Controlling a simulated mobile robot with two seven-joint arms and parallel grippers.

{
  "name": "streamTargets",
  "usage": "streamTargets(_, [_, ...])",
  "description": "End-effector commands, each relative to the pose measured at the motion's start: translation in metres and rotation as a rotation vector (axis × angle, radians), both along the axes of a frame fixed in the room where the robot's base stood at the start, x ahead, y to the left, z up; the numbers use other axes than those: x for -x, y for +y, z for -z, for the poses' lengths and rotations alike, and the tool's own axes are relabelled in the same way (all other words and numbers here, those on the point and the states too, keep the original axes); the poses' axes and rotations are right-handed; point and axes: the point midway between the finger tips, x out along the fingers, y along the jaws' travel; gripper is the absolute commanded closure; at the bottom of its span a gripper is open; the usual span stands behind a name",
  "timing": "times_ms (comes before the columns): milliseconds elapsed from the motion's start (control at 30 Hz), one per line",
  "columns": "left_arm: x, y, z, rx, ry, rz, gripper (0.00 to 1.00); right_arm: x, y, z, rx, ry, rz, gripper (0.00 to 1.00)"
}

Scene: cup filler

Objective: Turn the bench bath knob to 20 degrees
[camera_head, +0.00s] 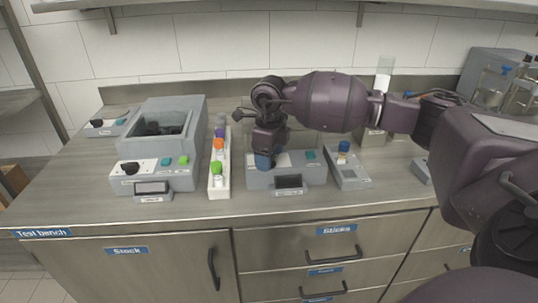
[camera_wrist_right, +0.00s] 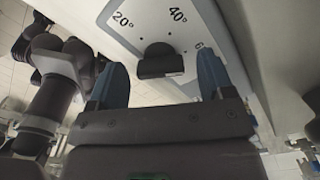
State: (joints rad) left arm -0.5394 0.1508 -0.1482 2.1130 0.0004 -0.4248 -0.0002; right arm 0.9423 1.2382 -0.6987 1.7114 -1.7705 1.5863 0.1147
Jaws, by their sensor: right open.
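My right gripper (camera_head: 265,163) is in front of the middle grey device (camera_head: 312,175), pointing down at its front panel. In the right wrist view my right gripper (camera_wrist_right: 158,85) is open, with its two blue fingers apart. A black knob (camera_wrist_right: 160,62) shows between and just beyond the fingertips, on a white panel (camera_wrist_right: 150,18) marked 20°, 40° and a partly hidden 6. Which mark the knob points to cannot be told. In the head view the gripper hides this knob. My left gripper is not in view.
A grey basin unit (camera_head: 185,110) with its own black knob (camera_head: 131,168) stands to the left. A white rack (camera_head: 222,188) of coloured-capped bottles stands between the two. A small grey device (camera_head: 350,178) with a blue-capped vial is on the right. The bench's front strip is mostly clear.

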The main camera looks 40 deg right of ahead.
Motion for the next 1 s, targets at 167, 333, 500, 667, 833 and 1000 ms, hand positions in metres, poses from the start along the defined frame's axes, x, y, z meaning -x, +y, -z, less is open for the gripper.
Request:
streamTargets(167, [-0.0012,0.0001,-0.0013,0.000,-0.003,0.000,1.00,0.0000,-0.0001,0.0004,0.000,0.000,0.000,0.26])
streamTargets(333, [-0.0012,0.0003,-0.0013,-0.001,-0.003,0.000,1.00,0.0000,-0.0001,0.0003,0.000,0.000,0.000,0.39])
streamTargets(500, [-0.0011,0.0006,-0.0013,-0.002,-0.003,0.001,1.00,0.0000,-0.0001,0.0003,0.000,0.000,0.000,0.65])
streamTargets(667, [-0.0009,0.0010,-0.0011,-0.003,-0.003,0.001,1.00,0.0000,-0.0001,0.0003,0.000,0.000,-0.001,0.75])
streamTargets(833, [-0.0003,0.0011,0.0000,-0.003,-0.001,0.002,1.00,0.0000,-0.0001,0.0004,0.000,0.000,-0.026,0.75])
streamTargets(1000, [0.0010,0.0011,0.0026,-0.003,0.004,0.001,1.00,-0.0003,-0.0003,0.0008,0.001,-0.001,-0.100,0.75])
